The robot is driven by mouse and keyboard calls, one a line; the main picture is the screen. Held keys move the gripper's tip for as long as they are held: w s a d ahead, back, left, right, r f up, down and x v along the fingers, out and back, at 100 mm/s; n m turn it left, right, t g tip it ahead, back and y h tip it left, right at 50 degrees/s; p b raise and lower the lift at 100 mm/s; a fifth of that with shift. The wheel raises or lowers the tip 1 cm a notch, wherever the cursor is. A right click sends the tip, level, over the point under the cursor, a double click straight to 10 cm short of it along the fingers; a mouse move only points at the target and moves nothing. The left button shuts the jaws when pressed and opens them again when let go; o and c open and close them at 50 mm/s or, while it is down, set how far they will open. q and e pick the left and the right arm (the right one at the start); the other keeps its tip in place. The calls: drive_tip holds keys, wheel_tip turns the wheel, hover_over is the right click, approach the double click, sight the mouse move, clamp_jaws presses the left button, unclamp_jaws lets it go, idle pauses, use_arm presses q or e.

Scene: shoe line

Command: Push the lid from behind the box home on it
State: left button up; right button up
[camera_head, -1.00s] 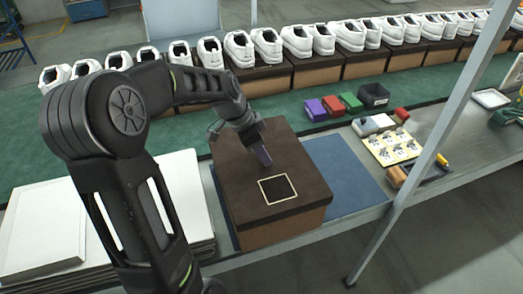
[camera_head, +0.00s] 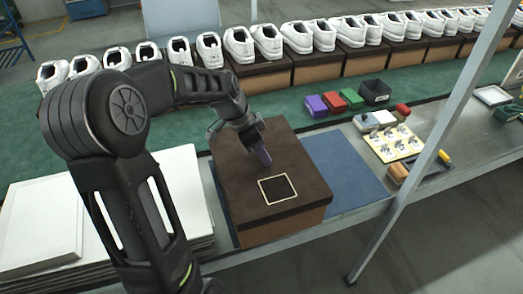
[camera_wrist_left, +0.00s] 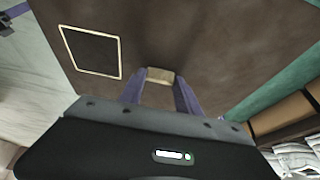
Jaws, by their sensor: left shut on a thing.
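The shoe box (camera_head: 287,227) stands on the bench with its dark brown lid (camera_head: 228,180) on top. The lid has a pale square outline (camera_head: 278,189) near its front. My left gripper (camera_head: 263,156) points down over the lid, behind and left of that square. In the left wrist view, its purple fingers (camera_wrist_left: 160,88) are closed on a small tan block (camera_wrist_left: 160,76) at the lid's surface. I cannot tell whether the block touches the lid. The lid (camera_wrist_left: 200,45) and its square (camera_wrist_left: 92,52) fill much of that view. My right gripper is out of view.
A blue mat (camera_head: 345,172) lies right of the box. White boards (camera_head: 45,235) are stacked at the left. A row of white shoes (camera_head: 297,36) on brown boxes runs along the green belt (camera_head: 180,127) behind. Small coloured blocks (camera_head: 334,101) and a metal post (camera_head: 430,150) are at the right.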

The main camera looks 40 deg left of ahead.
use_arm(q)
drive_tip(key=shift+f+b, duration=0.45)
drive_tip(key=shift+f, duration=0.15)
drive_tip(key=shift+r, duration=0.1)
drive_tip(key=o, duration=1.3)
drive_tip(key=b+v, duration=0.1)
drive_tip(key=v, duration=0.6)
drive_tip(key=shift+s+a+r, duration=0.15)
drive_tip(key=shift+s+r, duration=0.05)
drive_tip(key=shift+r, duration=0.15)
drive_tip(key=shift+f, duration=0.1)
